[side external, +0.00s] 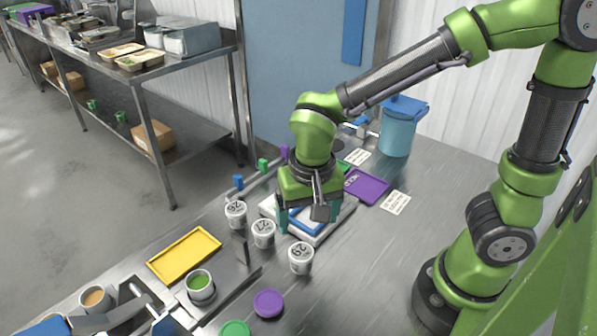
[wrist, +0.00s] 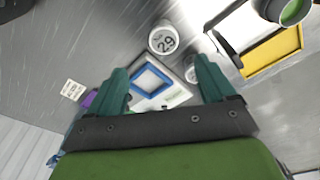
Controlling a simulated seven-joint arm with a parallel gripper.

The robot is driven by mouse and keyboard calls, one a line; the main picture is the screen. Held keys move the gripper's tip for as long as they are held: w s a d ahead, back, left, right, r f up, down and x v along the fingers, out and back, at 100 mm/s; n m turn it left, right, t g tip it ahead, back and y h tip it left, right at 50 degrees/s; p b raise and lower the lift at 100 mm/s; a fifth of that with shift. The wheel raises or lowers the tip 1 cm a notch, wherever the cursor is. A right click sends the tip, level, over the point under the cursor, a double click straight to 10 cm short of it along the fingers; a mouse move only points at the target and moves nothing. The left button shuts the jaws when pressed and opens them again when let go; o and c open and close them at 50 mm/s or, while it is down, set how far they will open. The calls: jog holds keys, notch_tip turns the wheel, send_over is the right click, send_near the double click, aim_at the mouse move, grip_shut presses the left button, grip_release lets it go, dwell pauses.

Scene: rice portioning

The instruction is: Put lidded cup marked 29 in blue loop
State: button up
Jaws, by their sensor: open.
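The white lidded cup marked 29 (side external: 300,258) stands upright on the steel table, in front of my gripper. It also shows at the top of the wrist view (wrist: 163,38). The blue loop (wrist: 152,80) is a square frame lying on a white board (wrist: 177,97); in the side view my gripper partly covers it. My gripper (side external: 308,222) is open and points down over the board, with nothing between its green fingers. In the wrist view the loop and cup 29 appear between and beyond the fingertips (wrist: 160,68).
Similar cups marked 27 (side external: 263,233) and 26 (side external: 236,214) stand left of the board. A yellow tray (side external: 183,255) and a green-filled cup (side external: 200,283) are farther left. A purple tray (side external: 367,187) and blue container (side external: 398,135) stand behind. The table right of cup 29 is clear.

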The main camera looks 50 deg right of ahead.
send_over(301, 252)
jog(key=f, duration=0.4)
jog(key=s+f, duration=0.1)
jog(key=f, duration=0.1)
jog(key=shift+d+f, duration=0.15)
jog(key=shift+f, duration=0.2)
jog(key=shift+w+f, duration=0.25)
jog(key=shift+f, duration=1.1)
jog(key=shift+w+f, duration=0.25)
jog(key=shift+f, duration=1.05)
jog(key=shift+c, duration=0.5)
jog(key=c, duration=1.1)
notch_tip(301, 252, up, 9)
jog(key=shift+w+d+r, duration=0.1)
jog(key=shift+w+r, duration=0.05)
jog(key=w+d+r, duration=0.1)
jog(key=w+d, duration=0.4)
jog(key=d, duration=0.5)
jog(key=f, duration=0.7)
jog(key=shift+w+a+f, duration=0.1)
jog(key=shift+a, duration=0.1)
